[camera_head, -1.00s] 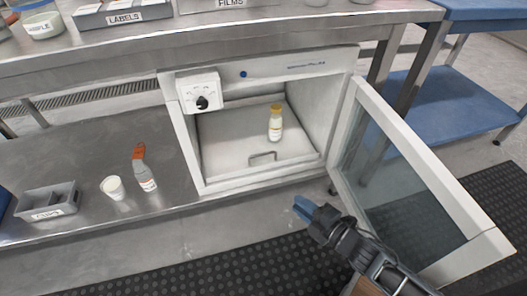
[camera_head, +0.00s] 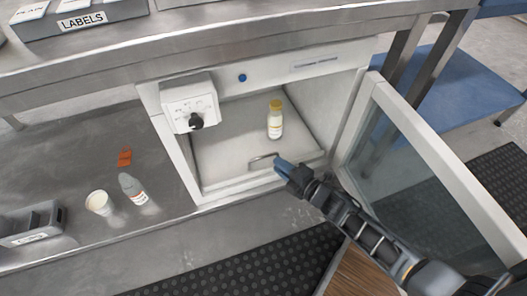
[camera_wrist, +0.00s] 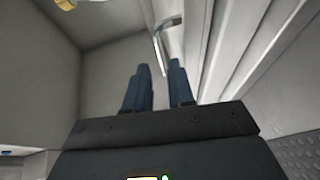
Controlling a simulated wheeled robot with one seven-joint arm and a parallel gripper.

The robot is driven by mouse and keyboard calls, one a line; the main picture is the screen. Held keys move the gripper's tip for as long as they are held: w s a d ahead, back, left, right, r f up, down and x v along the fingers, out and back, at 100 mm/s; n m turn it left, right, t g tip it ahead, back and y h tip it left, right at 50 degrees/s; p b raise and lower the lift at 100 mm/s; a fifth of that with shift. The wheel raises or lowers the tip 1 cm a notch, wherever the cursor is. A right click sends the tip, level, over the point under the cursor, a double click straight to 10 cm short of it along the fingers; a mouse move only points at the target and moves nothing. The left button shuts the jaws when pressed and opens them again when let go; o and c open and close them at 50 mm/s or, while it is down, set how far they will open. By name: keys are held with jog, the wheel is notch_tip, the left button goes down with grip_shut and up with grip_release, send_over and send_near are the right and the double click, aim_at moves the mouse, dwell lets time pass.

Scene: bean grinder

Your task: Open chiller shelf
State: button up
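The white chiller (camera_head: 170,160) stands under the counter with its glass door (camera_head: 405,150) swung open to the right. Inside, a pale shelf (camera_head: 225,155) has a small metal handle (camera_head: 262,160) at its front edge. A bottle with a yellow cap (camera_head: 275,121) stands upright on the shelf. My gripper (camera_head: 281,166) is at the chiller opening, close to the handle's right end. In the wrist view, my gripper's dark fingers (camera_wrist: 158,72) are apart with nothing seen between them. The handle (camera_wrist: 161,42) shows just beyond the fingertips; whether they touch is unclear.
A control box with a black knob (camera_head: 190,105) juts from the chiller's upper left. A white cup (camera_head: 99,203) and a squeeze bottle (camera_head: 132,190) stand on the lower metal surface to the left. The open door is close to my arm on the right.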

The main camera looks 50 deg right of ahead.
aim_at(265, 157)
jog(key=b+x, duration=0.1)
jog(key=x, duration=0.6)
jog(key=shift+w+f, duration=0.1)
jog(key=shift+w, duration=0.05)
jog(key=shift+c, duration=0.5)
grip_shut()
